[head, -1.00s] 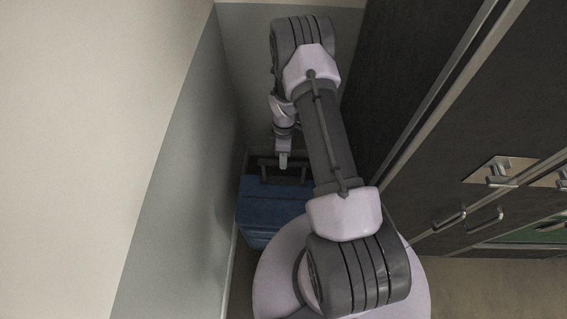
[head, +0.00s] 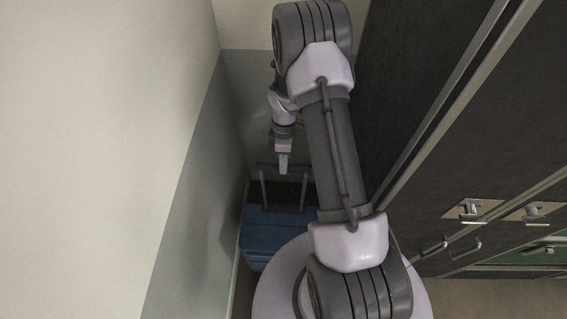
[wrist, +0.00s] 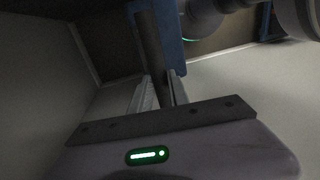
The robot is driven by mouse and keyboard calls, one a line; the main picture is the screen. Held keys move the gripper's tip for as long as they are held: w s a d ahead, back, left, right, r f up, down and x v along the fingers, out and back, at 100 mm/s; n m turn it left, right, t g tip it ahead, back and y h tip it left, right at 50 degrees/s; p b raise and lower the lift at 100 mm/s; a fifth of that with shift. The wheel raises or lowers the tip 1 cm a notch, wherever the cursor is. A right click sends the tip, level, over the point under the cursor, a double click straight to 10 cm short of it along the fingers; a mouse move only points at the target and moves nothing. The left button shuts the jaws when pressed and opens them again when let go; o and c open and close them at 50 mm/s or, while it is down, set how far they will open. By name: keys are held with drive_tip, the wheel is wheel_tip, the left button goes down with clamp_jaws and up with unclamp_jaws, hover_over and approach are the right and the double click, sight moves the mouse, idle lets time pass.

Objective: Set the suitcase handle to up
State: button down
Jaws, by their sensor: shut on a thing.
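The blue suitcase (head: 268,236) stands on the floor in the corner, partly hidden by my base. Its dark handle (head: 303,190) stands out above the suitcase, with two long posts showing. My gripper (head: 283,170) is at the handle's crossbar, shut on it. In the wrist view, the dark handle bar (wrist: 152,45) runs between the fingers of my gripper (wrist: 160,92). Blue suitcase surface (wrist: 170,35) shows beside the bar there. The exact finger contact is dim.
A pale and grey wall (head: 195,190) is close on the left. Dark cabinets (head: 430,150) with metal handles (head: 470,212) stand on the right. My arm fills much of the space between. Some bare floor (head: 480,292) shows at lower right.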

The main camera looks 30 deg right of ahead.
drive_tip(key=shift+w+r, duration=0.1)
drive_tip(key=shift+r, duration=0.1)
drive_tip(key=c, duration=1.3)
unclamp_jaws()
drive_tip(key=shift+o, duration=0.2)
drive_tip(key=p+v, duration=0.3)
drive_tip(key=v, duration=1.4)
drive_tip(key=shift+r, duration=0.2)
drive_tip(key=shift+a, duration=0.1)
